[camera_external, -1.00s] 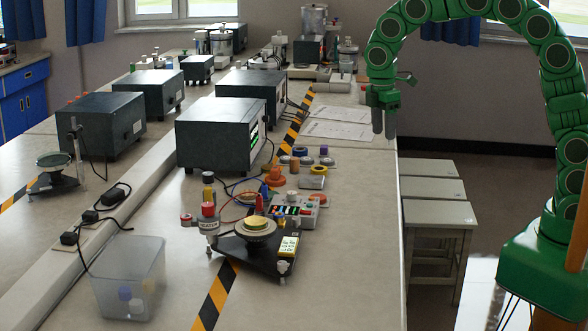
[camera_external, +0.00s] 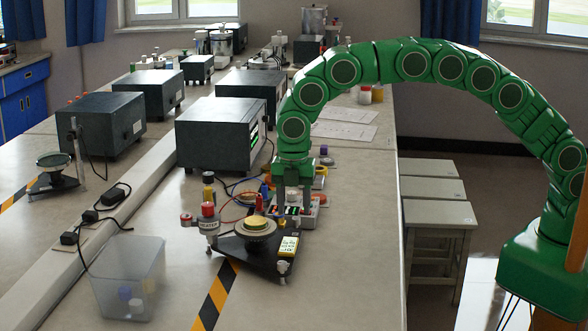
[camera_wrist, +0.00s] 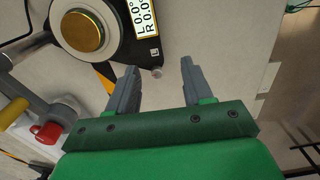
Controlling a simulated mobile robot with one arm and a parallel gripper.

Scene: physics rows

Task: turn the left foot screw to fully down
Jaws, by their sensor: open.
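The levelling instrument has a black base plate (camera_external: 258,262) and a round grey disc with a gold centre (camera_external: 256,224). In the wrist view, the gold centre (camera_wrist: 82,31) and a white card (camera_wrist: 148,14) reading L 0.0°, R 0.0° show. A small grey foot screw (camera_wrist: 156,72) sits at the plate corner beside a small tag that seems to read L. My gripper (camera_wrist: 159,66) is open and empty. The screw appears between its fingertips in the picture; I cannot tell the height gap. In the external view my gripper (camera_external: 292,207) points down behind the instrument.
A red-capped part (camera_wrist: 47,132) lies left of my fingers in the wrist view. A red-topped bottle (camera_external: 208,222) stands left of the instrument, a clear bin (camera_external: 128,275) front left. The grey instrument box (camera_external: 213,135) stands behind. The bench on the right is clear.

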